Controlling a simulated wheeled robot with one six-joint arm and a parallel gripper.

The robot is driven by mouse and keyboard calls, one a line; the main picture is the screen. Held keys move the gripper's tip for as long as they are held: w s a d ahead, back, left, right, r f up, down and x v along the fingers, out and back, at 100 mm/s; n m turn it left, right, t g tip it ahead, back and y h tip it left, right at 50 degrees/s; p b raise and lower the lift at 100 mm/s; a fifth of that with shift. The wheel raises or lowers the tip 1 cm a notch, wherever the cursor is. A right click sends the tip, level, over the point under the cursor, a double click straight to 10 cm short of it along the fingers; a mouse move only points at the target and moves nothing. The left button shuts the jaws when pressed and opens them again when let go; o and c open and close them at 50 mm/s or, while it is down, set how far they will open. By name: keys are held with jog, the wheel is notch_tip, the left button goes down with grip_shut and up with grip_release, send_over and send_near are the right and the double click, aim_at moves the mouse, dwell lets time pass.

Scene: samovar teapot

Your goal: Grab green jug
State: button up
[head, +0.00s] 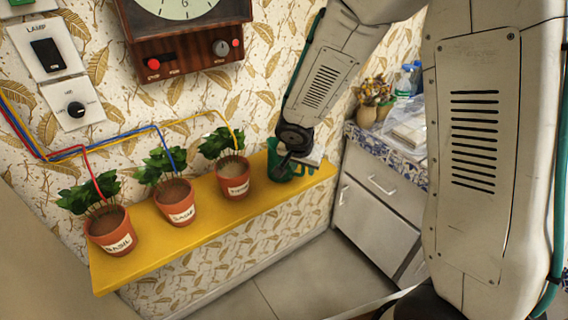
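The green jug (275,171) stands at the right end of a yellow wall shelf (215,222). My gripper (291,163) is right at the jug, with its dark fingers over the jug's upper part. The gripper and wrist hide much of the jug's top and right side. I cannot tell whether the fingers are shut on the jug or only beside it. The jug looks upright and seems to rest on the shelf.
Three labelled plant pots, the nearest to the jug (233,177), a middle one (175,201) and a left one (110,229), share the shelf. Coloured wires run to them. A wall clock box (190,52) hangs above. A counter with drawers (380,200) stands at right.

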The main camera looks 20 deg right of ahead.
grip_shut()
jog(key=shift+r, duration=0.15)
